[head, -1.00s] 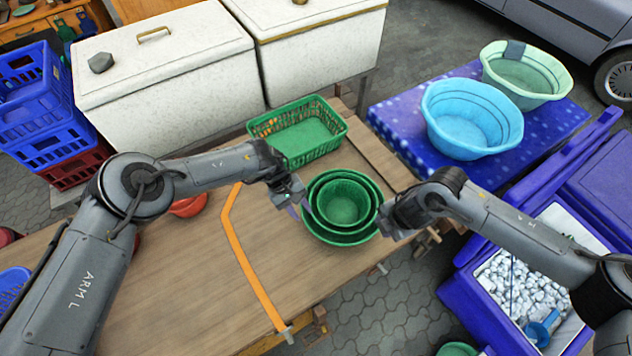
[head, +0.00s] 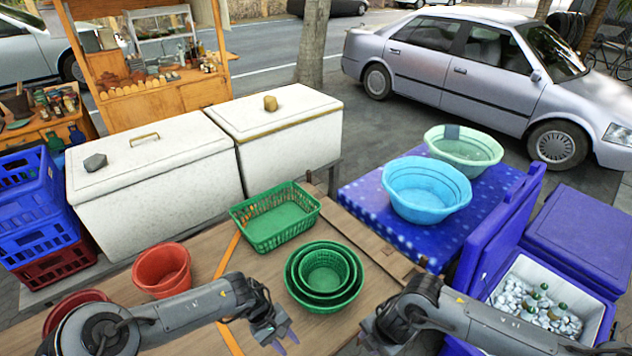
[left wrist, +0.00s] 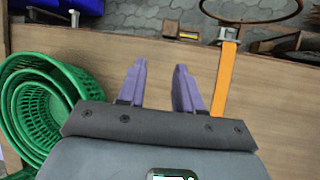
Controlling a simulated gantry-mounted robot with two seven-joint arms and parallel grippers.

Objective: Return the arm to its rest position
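My left gripper (head: 279,337) hangs over the wooden table at the lower middle of the head view, left of and nearer than the nested green baskets (head: 324,273). In the left wrist view its two purple fingers (left wrist: 160,85) are spread, with only bare tabletop between them. The nested green baskets also show at the left edge of that view (left wrist: 35,110), beside the gripper and apart from it. My right gripper (head: 372,335) is at the table's right edge in the head view. Its fingers are too hidden to tell their opening.
A green rectangular basket (head: 275,218) and red pots (head: 162,270) stand on the wooden table (head: 205,255). White chests (head: 150,170) stand behind. A blue table (head: 375,215) with basins (head: 427,190) and a cooler of ice and bottles (head: 590,320) are at the right.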

